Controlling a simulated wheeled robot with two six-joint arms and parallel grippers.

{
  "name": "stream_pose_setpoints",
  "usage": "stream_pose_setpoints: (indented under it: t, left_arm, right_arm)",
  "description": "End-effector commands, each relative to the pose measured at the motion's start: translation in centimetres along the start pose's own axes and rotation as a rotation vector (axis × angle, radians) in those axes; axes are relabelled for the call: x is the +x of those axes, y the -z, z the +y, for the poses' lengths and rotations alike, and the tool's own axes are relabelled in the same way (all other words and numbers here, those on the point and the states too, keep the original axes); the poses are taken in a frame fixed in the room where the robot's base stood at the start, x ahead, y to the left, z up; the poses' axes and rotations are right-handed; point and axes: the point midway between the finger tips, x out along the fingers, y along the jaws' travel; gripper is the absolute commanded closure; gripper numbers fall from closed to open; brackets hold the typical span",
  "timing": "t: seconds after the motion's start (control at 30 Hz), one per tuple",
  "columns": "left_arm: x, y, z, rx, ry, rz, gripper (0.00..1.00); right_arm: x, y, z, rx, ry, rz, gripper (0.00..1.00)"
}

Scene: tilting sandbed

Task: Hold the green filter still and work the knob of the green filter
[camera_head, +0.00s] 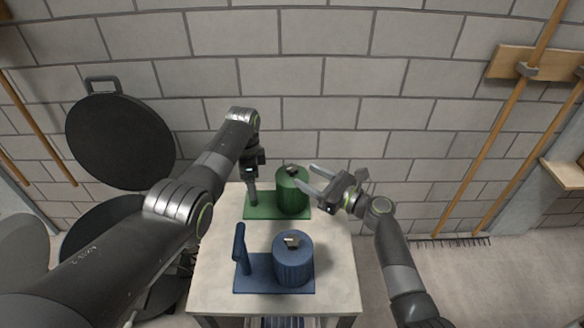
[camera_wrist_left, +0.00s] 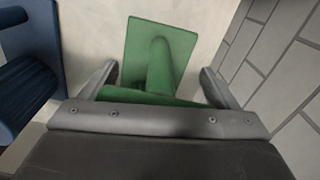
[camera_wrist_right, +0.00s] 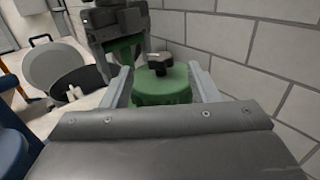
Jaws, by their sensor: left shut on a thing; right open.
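The green filter (camera_head: 292,192) stands at the back of the table, a ribbed cylinder on a green base plate (camera_head: 262,211) with an upright post at its left. Its knob (camera_head: 292,170) is on top; in the right wrist view the knob (camera_wrist_right: 159,62) looks dark and lobed. My left gripper (camera_head: 252,190) comes down from above and is shut on the green post, which shows between its fingers in the left wrist view (camera_wrist_left: 160,70). My right gripper (camera_head: 312,178) is open at the right of the green cylinder, its fingers pointing left, with the cylinder ahead between them.
A blue filter (camera_head: 293,262) with its own post and knob stands in front on the same pale table (camera_head: 335,290). A block wall (camera_head: 330,80) rises close behind. A round dark lid (camera_head: 120,140) is at the left. Poles and a rake lean at the right.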

Motion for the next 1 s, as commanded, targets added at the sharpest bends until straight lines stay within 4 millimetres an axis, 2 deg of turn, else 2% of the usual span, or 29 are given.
stream_pose_setpoints:
  t: [0.03,0.1,0.3,0.5,0.8,0.87,1.0]
  left_arm:
    - [0.0,0.0,0.0,0.0,0.001,0.0,0.56]
    - [0.0,0.0,0.0,0.0,0.001,0.0,0.56]
    - [0.0,0.0,0.0,0.0,0.001,0.0,0.56]
    - [0.0,0.0,0.0,0.0,0.001,0.0,0.56]
    - [0.0,0.0,0.0,0.0,0.001,0.0,0.56]
    - [0.0,0.0,0.0,0.0,0.001,0.0,0.56]
    - [0.0,0.0,0.0,0.0,0.001,0.0,0.56]
  right_arm:
    - [1.2,-0.1,0.0,0.002,-0.002,-0.002,0.46]
    - [2.4,-0.1,0.0,0.002,-0.002,-0.001,0.46]
    - [5.0,0.0,0.0,0.001,-0.001,-0.001,0.46]
    - [6.2,0.0,0.0,-0.001,-0.001,0.0,0.46]
    - [6.4,0.0,0.0,0.0,-0.001,0.0,0.46]
    - [6.4,0.0,0.0,0.0,-0.001,0.0,0.51]
    - [6.4,0.0,0.0,0.0,-0.001,0.0,0.69]
